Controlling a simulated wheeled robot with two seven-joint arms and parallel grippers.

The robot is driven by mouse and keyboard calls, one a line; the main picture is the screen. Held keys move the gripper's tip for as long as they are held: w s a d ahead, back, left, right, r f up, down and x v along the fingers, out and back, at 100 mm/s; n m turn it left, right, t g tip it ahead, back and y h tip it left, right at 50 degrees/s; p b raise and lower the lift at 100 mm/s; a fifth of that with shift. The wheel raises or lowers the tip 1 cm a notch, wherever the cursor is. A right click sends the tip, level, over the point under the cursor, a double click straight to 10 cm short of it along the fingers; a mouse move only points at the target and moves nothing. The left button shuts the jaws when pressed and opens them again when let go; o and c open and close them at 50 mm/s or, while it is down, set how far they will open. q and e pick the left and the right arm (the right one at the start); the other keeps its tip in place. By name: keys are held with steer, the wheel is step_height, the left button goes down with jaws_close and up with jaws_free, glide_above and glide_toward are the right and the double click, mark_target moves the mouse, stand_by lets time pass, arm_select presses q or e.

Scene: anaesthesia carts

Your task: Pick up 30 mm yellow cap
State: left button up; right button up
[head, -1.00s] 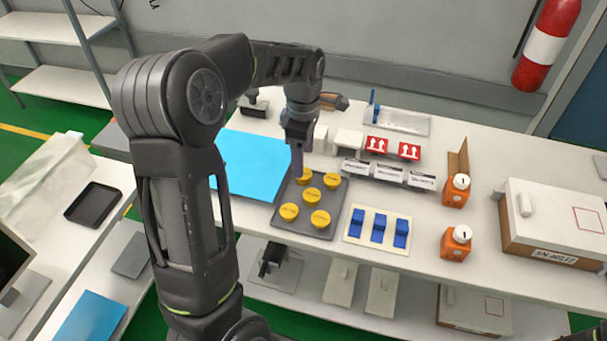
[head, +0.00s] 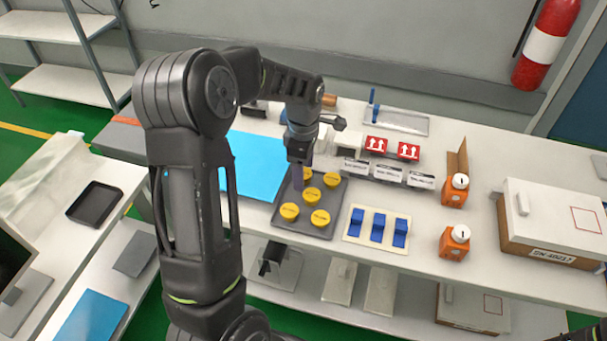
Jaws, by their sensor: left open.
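Several round yellow caps sit on a dark grey tray (head: 270,222) on the white table. The front left cap (head: 289,211), front right cap (head: 320,218), middle cap (head: 313,195) and right cap (head: 331,180) show clearly. The back left cap (head: 307,173) is partly hidden by my left gripper (head: 298,186). My left gripper is open and points down over the back left part of the tray. I cannot tell whether its fingers touch a cap. Cap sizes cannot be read. My right gripper is not in view.
A blue mat (head: 255,165) lies left of the tray. A cream board with blue pieces (head: 377,230) lies to the right. Labelled boxes (head: 387,172) stand behind it.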

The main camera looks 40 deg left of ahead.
arm_select(q)
steer(key=shift+c, duration=0.6)
steer(key=c, duration=1.3)
steer(key=shift+r, duration=0.1)
step_height(320, 180, up, 10)
steer(key=shift+b, duration=0.3)
